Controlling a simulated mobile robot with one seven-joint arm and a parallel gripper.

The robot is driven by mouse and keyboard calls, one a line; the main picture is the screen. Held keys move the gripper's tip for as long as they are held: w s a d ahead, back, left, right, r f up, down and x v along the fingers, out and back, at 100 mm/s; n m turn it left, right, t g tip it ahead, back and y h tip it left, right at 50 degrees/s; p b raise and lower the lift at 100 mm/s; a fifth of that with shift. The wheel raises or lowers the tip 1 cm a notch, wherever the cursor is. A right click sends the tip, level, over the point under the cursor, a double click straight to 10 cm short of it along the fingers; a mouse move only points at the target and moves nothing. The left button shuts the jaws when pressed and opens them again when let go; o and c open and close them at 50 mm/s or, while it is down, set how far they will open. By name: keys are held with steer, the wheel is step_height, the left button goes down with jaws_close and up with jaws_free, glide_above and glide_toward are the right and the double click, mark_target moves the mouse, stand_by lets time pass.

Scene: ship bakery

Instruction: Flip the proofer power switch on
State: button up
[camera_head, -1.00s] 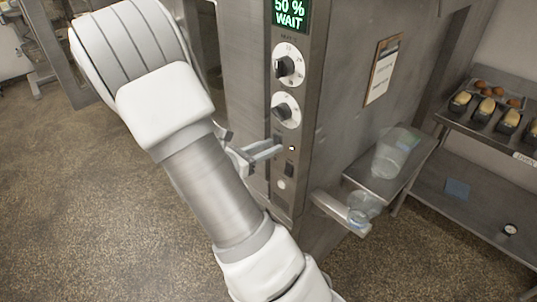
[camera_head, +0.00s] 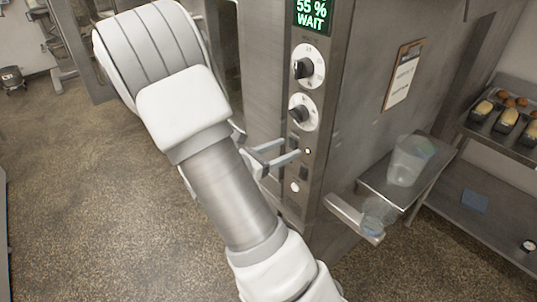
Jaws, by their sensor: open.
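The proofer's control panel (camera_head: 320,120) is a narrow steel face with a green display (camera_head: 311,14) reading "55 % WAIT". Below it are two black knobs on white dials, the upper dial (camera_head: 308,65) and the lower dial (camera_head: 304,111). Lower down are a small pale light (camera_head: 307,151), a dark rocker switch (camera_head: 303,173) and a round white button (camera_head: 295,187). My gripper (camera_head: 291,149) is open and empty, its two fingers pointing at the panel just left of the light, above the rocker. Whether the fingertips touch the panel, and the rocker's position, I cannot tell.
A steel handle (camera_head: 352,217) juts out below the panel's right side. A side shelf (camera_head: 372,180) holds a clear container (camera_head: 410,160). A rack (camera_head: 490,131) with bread tins stands at the right. The floor (camera_head: 85,190) at left is open.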

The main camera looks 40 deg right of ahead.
steer(key=s+a+r+b, duration=0.1)
steer(key=a+r+b, duration=0.1)
steer(key=a, duration=1.5)
steer(key=shift+s, duration=0.2)
steer(key=shift+d+r, duration=0.1)
steer(key=shift+r, duration=0.05)
steer(key=s+r+m+g+y, duration=0.2)
steer(key=s+m+g+y, duration=0.1)
steer(key=s+m+y, duration=0.75)
steer(key=s+a+r+m+t+y, duration=0.2)
steer(key=a+r+m+t+y, duration=0.4)
steer(key=m+t, duration=0.1)
steer(key=shift+r+m, duration=0.15)
steer(key=shift+m, duration=0.6)
